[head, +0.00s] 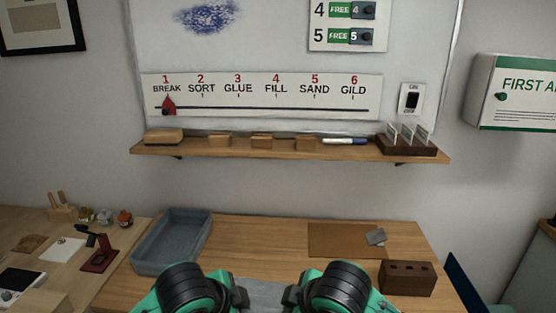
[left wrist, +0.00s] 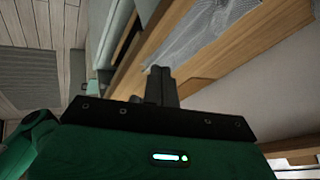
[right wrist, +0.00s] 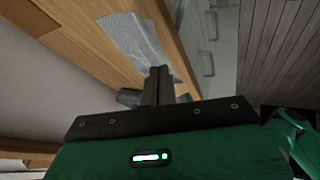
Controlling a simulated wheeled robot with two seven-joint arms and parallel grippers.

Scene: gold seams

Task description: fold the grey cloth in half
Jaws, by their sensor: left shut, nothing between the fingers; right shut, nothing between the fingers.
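The grey cloth (head: 264,292) lies on the wooden table at its near side, between my two arms; its lower part is cut off by the head view's edge. It also shows in the left wrist view (left wrist: 205,32) and the right wrist view (right wrist: 138,42), lying on the tabletop close to the table edge. My left gripper (left wrist: 160,82) is shut and empty, apart from the cloth in its view. My right gripper (right wrist: 157,82) is shut and empty, its tips near the cloth in the picture; I cannot tell the gap.
A blue-grey tray (head: 143,262) stands at the table's left. A brown mat (head: 335,240) with a small grey piece (head: 375,237) lies at the back right. A dark brown block with holes (head: 406,279) stands right. A wooden shelf (head: 200,150) hangs above.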

